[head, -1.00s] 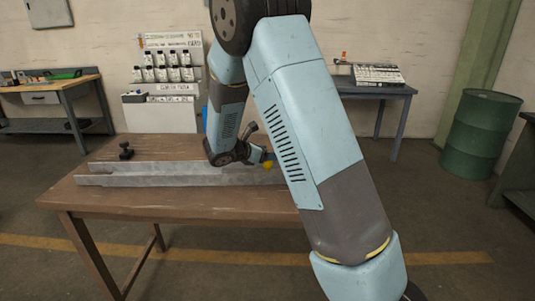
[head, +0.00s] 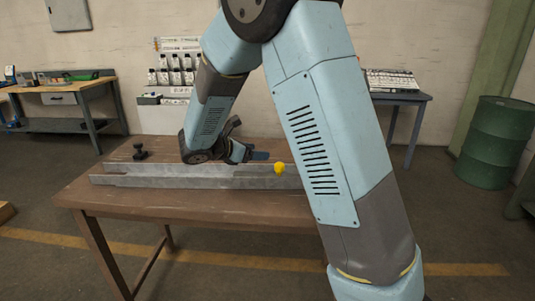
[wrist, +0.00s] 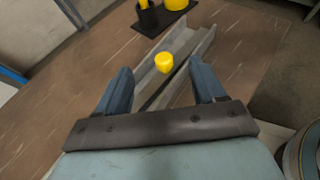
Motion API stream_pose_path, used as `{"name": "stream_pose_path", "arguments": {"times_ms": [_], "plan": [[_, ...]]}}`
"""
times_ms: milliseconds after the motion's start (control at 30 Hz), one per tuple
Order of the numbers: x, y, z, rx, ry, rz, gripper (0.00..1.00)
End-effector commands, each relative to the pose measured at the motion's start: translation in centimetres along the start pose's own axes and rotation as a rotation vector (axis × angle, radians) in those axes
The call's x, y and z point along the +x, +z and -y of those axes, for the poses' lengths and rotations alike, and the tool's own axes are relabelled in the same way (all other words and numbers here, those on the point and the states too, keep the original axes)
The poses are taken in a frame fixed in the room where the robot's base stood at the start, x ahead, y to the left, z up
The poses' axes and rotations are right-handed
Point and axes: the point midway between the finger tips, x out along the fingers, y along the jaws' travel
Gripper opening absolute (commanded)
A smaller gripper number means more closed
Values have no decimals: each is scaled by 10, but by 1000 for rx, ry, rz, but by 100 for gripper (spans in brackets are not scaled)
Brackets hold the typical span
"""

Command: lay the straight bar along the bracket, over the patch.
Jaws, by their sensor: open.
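A long grey metal channel, which looks like the bracket (head: 200,182), lies along the table. I cannot clearly tell the straight bar from it; a flat grey strip (wrist: 183,47) runs inside the channel in the wrist view. A yellow knob (head: 280,168) stands at the channel; it also shows in the wrist view (wrist: 163,63), just ahead of and between my fingers. My gripper (head: 257,155) is low over the channel, left of the knob. In the wrist view my gripper (wrist: 160,72) is open, its fingers either side of the channel. I cannot make out the patch.
The wooden table (head: 150,207) has bare room in front of the channel. A black knobbed part (head: 140,152) stands at its back left. My arm hides the table's right side.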

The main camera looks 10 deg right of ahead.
Motion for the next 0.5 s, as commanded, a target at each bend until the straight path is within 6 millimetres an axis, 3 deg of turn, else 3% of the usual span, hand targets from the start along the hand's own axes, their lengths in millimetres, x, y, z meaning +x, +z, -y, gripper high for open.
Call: {"name": "stream_pose_path", "arguments": {"times_ms": [167, 500], "plan": [[2, 16, 22, 94, -42, -57, 69], [6, 63, 122, 553, -231, -310, 69]]}}
